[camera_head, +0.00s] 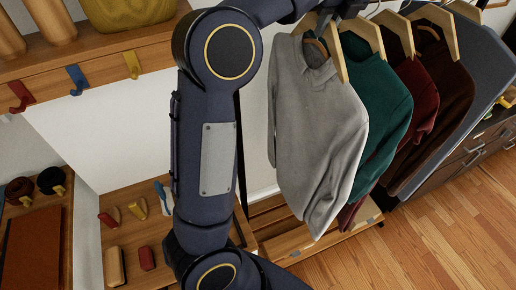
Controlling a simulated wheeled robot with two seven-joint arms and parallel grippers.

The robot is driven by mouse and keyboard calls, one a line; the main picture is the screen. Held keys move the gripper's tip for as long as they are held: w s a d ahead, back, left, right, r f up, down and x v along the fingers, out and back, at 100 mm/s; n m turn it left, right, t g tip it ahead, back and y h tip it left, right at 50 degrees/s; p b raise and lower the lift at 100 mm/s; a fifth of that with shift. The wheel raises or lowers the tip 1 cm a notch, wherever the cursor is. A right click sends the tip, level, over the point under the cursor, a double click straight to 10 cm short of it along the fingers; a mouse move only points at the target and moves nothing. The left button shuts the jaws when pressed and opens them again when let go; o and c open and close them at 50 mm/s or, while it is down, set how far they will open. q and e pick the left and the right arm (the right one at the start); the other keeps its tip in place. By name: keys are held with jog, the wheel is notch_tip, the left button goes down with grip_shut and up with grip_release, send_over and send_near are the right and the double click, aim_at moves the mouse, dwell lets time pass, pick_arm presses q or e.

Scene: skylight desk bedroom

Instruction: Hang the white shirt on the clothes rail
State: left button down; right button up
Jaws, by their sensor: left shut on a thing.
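The white shirt (315,130), which looks light grey here, hangs upright on a wooden hanger (338,52) at the near end of a row of clothes. My left gripper (338,14) is at the top edge of the view, shut on the top of that hanger. The gripper hides the hanger's hook, so I cannot tell whether it sits on the rail. Only a little of the clothes rail (494,5) shows, at the top right. My right gripper is not in view.
A teal shirt (382,105), a red one (422,95) and a dark brown one (446,85) hang close beside the white shirt. A wooden shelf with coloured hooks (78,79) is at the left. A low wooden slatted rack (290,240) stands below the clothes. Floor is clear at bottom right.

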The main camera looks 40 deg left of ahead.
pick_arm(q)
jog(key=shift+w+a+r, duration=0.1)
jog(key=shift+a+r, duration=0.25)
jog(key=shift+a, duration=0.3)
jog(key=shift+f, duration=0.35)
jog(key=shift+b+x, duration=0.45)
jog(key=shift+x, duration=0.8)
jog(key=shift+f, duration=0.1)
